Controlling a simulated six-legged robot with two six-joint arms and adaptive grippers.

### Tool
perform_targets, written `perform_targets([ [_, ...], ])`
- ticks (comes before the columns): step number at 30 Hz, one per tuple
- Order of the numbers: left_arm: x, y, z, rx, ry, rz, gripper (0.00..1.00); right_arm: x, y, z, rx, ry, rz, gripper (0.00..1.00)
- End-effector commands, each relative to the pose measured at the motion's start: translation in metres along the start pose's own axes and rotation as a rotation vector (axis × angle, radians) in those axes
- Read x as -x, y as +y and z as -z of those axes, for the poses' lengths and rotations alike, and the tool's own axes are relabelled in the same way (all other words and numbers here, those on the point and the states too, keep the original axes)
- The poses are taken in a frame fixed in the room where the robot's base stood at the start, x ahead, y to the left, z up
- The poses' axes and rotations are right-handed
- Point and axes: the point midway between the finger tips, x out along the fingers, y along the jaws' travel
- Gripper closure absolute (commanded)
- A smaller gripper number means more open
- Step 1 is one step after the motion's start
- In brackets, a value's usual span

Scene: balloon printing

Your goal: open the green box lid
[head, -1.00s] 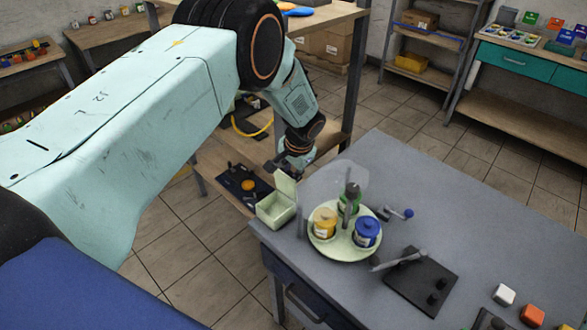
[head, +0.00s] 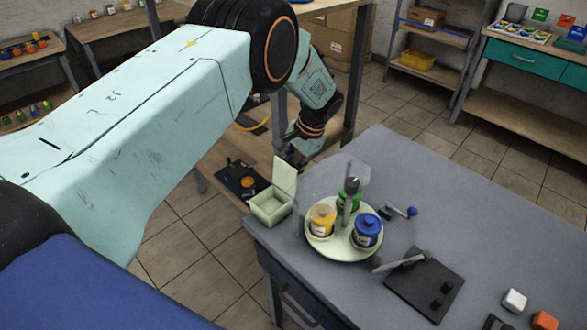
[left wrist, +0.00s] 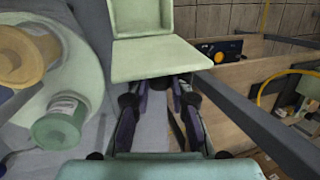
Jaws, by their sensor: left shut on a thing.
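The pale green box (head: 270,208) stands at the left corner of the grey table, with its inside showing. Its lid (head: 285,175) stands up steeply at the box's back side, swung open. In the left wrist view the pale green lid (left wrist: 160,60) lies just beyond the fingers. My left gripper (head: 289,157) is behind the raised lid, at its upper part. In the left wrist view my left gripper (left wrist: 157,86) is shut on the lid, with its fingertips partly hidden at the lid's edge. My right gripper is not in view.
A round pale tray (head: 345,255) with a yellow jar (head: 322,220), a green jar (head: 350,192) and a blue jar (head: 367,231) stands close to the right of the box. A black plate (head: 425,287) lies farther right. The table's back right is clear.

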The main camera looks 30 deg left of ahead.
Motion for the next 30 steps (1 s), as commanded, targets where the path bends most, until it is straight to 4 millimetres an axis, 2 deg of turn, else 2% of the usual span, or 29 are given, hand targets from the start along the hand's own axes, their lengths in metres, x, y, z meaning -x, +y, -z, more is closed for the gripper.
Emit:
perform_targets([
  [17,-0.0025,0.0023,-0.0024,-0.006,-0.024,-0.005,1.00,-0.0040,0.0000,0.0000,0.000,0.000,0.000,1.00],
  [18,-0.0025,0.0023,-0.0024,-0.006,-0.024,-0.005,0.77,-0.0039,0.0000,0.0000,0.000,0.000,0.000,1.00],
  [25,-0.0012,0.0016,-0.0006,-0.005,-0.020,-0.003,0.57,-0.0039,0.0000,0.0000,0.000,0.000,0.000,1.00],
  [30,-0.0007,0.0012,-0.0001,-0.005,-0.019,-0.003,0.55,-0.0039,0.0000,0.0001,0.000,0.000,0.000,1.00],
])
